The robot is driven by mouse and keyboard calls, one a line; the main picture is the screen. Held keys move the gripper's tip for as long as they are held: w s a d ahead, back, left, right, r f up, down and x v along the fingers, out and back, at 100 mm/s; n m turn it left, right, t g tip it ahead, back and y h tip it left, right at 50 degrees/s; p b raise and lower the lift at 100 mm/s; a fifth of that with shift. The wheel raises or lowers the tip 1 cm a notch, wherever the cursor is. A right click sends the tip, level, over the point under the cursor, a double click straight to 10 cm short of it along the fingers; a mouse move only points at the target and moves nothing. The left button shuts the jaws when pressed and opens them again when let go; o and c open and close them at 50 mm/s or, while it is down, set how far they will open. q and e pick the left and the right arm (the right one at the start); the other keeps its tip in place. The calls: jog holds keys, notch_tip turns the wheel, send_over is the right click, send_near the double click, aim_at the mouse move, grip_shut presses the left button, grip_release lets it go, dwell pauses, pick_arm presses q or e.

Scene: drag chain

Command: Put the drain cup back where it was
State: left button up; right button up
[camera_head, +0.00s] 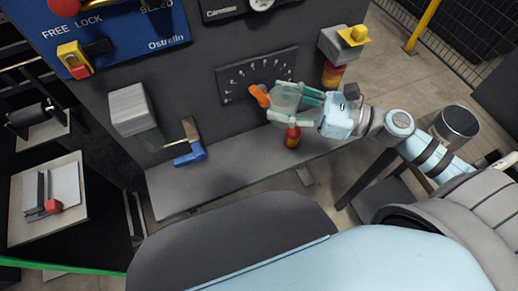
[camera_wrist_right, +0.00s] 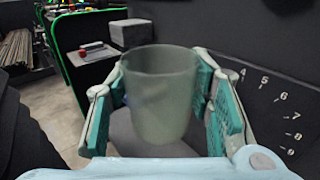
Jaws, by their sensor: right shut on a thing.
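The drain cup (camera_head: 285,100) is a translucent greenish-grey cup. My right gripper (camera_head: 276,103) is shut on it, with teal finger pads on its two sides, in front of the machine panel beside the numbered scale. In the right wrist view the cup (camera_wrist_right: 158,95) stands roughly upright between the finger pads, its rim facing up, and it looks empty. The cup hides part of what lies behind it. My left gripper is not in view.
An orange lever (camera_head: 259,96) is close beside the cup. A grey ledge (camera_head: 225,176) runs below, mostly bare.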

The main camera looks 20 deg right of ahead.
pick_arm(q)
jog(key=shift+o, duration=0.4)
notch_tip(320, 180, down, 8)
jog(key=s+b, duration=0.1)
jog(key=b, duration=0.5)
pick_arm(e)
jog(key=shift+n+g+y, duration=0.3)
jog(key=shift+n, duration=0.1)
jog(key=w+a+f+b, duration=0.2)
jog(key=f, duration=0.8)
jog(key=w+a+f+b, duration=0.2)
jog(key=w+f+b, duration=0.1)
jog(key=f, duration=0.7)
jog(key=w+a+f+b, duration=0.2)
jog(key=f+b, duration=0.1)
jog(key=f, duration=0.7)
jog(key=shift+w+a+f, duration=0.2)
jog(key=shift+w+a, duration=0.05)
jog(key=shift+a, duration=0.05)
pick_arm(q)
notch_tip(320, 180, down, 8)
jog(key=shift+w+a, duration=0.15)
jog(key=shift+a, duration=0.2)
